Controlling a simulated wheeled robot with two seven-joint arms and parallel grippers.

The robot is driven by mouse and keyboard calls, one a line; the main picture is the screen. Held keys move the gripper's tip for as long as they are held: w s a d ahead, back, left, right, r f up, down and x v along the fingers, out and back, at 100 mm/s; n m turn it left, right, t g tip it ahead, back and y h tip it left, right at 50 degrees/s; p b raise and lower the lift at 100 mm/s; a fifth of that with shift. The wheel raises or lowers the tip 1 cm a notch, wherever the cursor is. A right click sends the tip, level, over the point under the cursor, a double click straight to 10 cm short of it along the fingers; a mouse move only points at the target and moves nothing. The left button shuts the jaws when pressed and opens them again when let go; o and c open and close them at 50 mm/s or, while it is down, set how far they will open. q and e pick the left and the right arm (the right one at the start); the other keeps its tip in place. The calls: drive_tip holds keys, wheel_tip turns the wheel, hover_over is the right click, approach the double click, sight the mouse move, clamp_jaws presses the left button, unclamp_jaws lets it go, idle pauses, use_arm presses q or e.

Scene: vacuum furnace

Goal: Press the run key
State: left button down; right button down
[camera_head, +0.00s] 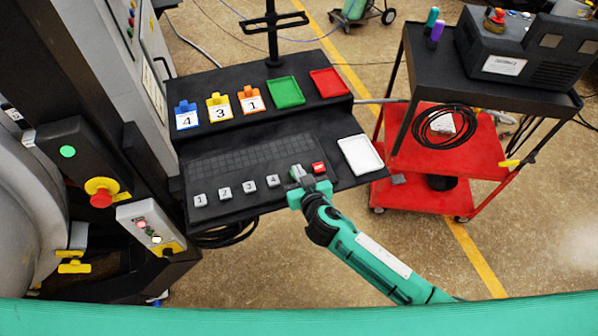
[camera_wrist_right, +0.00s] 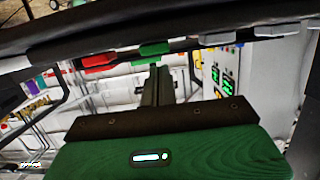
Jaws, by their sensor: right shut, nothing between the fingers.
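The black console (camera_head: 232,209) carries a front row of small keys. Grey keys marked 1 (camera_head: 200,200), 2 (camera_head: 225,193), 3 (camera_head: 249,187) and 4 (camera_head: 273,181) run from left to right, and a red key (camera_head: 318,168) is at the right end. I cannot tell if the tips touch. In the right wrist view the closed fingers (camera_wrist_right: 158,88) show dark. My left gripper is out of view.
An upper shelf holds numbered blue (camera_head: 186,115), yellow (camera_head: 218,107) and orange (camera_head: 250,100) tags, plus green (camera_head: 285,92) and red (camera_head: 328,83) trays. A white tray (camera_head: 360,155) lies right of the keys. A red cart (camera_head: 440,185) stands right; an emergency stop (camera_head: 101,193) is left.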

drive_tip(key=shift+f, duration=0.55)
